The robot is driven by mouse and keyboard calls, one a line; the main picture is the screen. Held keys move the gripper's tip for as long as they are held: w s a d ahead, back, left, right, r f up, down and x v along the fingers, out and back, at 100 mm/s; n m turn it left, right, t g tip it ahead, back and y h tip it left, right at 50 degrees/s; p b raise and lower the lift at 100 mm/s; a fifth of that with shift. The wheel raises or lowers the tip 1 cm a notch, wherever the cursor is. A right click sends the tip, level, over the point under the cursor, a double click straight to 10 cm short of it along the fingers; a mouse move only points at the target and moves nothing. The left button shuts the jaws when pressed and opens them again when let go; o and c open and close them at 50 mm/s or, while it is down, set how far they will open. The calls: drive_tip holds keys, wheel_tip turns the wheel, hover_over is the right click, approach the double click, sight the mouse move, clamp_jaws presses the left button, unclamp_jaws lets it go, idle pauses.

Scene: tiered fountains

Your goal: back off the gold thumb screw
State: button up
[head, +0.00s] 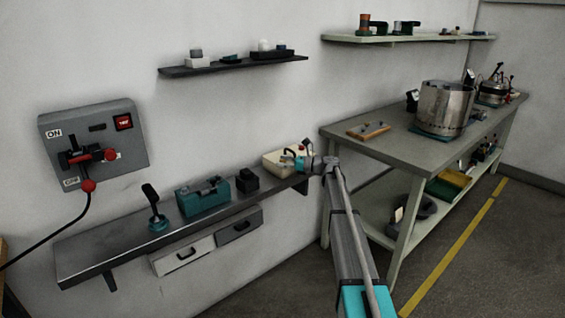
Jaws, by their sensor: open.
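I cannot make out a gold thumb screw for certain; at this size no gold screw head stands out. My gripper (292,158) is at the end of my arm, near the right end of the dark wall shelf, and its jaws are open. It is in front of or over a cream box (271,167), and I cannot tell whether they touch. The gripper and arm hide part of that box and the shelf end. A small board with little fittings (366,131) lies on the grey table, too small to read clearly.
The dark lower shelf (95,254) also bears a teal device (203,197), a black block (247,181) and a black lever on a teal base (157,222). A switch panel (118,170) hangs at left. The grey table (420,150) bears a metal pot (445,108).

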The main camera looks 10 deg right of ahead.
drive_tip(key=shift+d, duration=0.1)
drive_tip(key=v, duration=1.2)
drive_tip(key=shift+s, duration=0.1)
idle(0.3)
drive_tip(key=s+a+f+n+g+h, duration=0.35)
drive_tip(key=s+a+f+n, duration=0.3)
drive_tip(key=s, duration=0.35)
drive_tip(key=s+a+f+n+g+h, duration=0.2)
drive_tip(key=s+a+f+n+h, duration=0.35)
drive_tip(key=s, duration=0.55)
drive_tip(key=s+f+n+g+h, duration=0.1)
drive_tip(key=s+f+n+h, duration=0.2)
drive_tip(key=s, duration=0.7)
drive_tip(key=s+f+n+g+h, duration=0.1)
drive_tip(key=s+f+n+h, duration=0.2)
drive_tip(key=s+n, duration=0.5)
drive_tip(key=shift+s+f+h, duration=0.25)
drive_tip(key=shift+s+h, duration=0.45)
drive_tip(key=shift+s, duration=0.3)
drive_tip(key=shift+a, duration=0.1)
